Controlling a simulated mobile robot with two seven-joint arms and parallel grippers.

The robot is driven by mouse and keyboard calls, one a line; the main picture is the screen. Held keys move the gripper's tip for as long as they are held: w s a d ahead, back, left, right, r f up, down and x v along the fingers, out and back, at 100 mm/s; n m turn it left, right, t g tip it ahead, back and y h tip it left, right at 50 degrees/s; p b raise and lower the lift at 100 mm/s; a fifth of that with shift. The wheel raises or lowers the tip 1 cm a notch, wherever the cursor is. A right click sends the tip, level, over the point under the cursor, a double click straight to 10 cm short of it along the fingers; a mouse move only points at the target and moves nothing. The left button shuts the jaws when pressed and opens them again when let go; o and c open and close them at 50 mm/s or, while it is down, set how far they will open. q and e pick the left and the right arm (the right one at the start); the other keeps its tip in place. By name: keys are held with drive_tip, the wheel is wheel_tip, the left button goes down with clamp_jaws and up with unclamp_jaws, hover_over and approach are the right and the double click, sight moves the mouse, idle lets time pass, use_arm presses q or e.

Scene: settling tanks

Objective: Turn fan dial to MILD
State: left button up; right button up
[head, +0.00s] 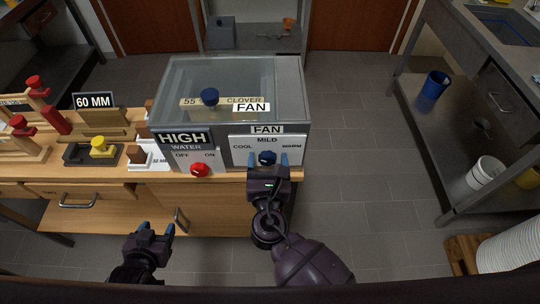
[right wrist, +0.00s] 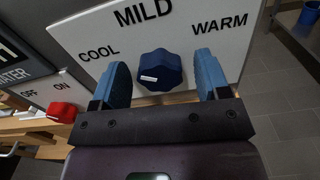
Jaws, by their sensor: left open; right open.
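The fan dial (head: 267,157) is a dark blue knob on a white panel (head: 241,146) marked COOL, MILD and WARM, on the front of a grey tank (head: 301,104). In the right wrist view the dial (right wrist: 159,70) has a white mark on its left side, toward COOL. My right gripper (head: 268,160) is open, with its blue fingers on either side of the dial; gaps show between fingers and dial in the right wrist view (right wrist: 163,85). My left gripper (head: 156,229) is open and empty in front of the bench, low and to the left.
A red water knob (head: 200,170) marked OFF and ON is left of the fan panel; it also shows in the right wrist view (right wrist: 62,111). A yellow knob (head: 103,147) and red-topped pieces (head: 34,84) stand further left on the wooden bench.

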use_arm(q)
drive_tip(key=shift+s, duration=0.15)
use_arm(e)
drive_tip(key=shift+c, duration=1.1)
drive_tip(key=c, duration=0.7)
use_arm(q)
drive_tip(key=shift+s+f, duration=0.15)
drive_tip(key=shift+s, duration=0.05)
